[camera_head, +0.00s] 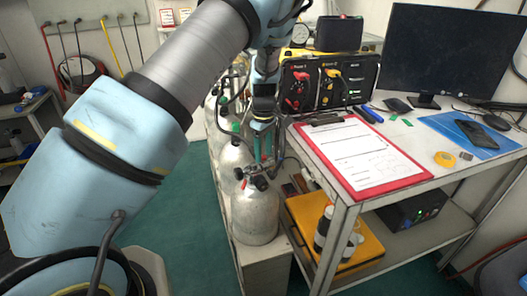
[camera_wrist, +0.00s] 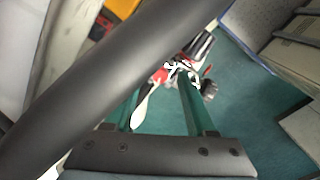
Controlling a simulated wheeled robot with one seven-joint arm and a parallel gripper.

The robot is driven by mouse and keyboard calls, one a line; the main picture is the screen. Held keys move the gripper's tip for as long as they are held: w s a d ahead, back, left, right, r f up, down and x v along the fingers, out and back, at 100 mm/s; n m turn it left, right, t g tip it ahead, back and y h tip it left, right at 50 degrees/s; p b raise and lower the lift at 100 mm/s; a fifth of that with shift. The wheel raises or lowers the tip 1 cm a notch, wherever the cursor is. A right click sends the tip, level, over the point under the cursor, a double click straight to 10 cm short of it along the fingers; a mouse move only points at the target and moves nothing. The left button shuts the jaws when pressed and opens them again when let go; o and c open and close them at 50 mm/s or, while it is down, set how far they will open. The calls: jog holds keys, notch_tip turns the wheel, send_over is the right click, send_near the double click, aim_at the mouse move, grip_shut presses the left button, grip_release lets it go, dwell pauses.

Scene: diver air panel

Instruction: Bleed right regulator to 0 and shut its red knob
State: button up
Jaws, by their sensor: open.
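My gripper (camera_head: 263,148) points down in the head view, just behind and above the valve assembly of the nearest silver cylinder (camera_head: 256,215). In the wrist view my gripper (camera_wrist: 160,92) has two green fingers spread apart, with nothing clearly held between them. Beyond the fingertips is a metal regulator (camera_wrist: 182,72) with a red part at its left and a dark knob (camera_wrist: 209,88) at its right. In the head view a regulator with small dark and red parts (camera_head: 258,176) tops the nearest cylinder. Knob positions and gauge readings are too small to tell.
A thick dark bar (camera_wrist: 110,75) crosses the wrist view and hides part of it. More cylinders (camera_head: 236,153) stand behind the nearest. The table at right holds a red clipboard (camera_head: 416,178), an open panel case (camera_head: 345,97) and a monitor (camera_head: 455,60). Green floor lies clear at left.

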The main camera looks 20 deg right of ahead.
jog(key=shift+f, duration=0.3)
jog(key=shift+c, duration=0.4)
grip_shut()
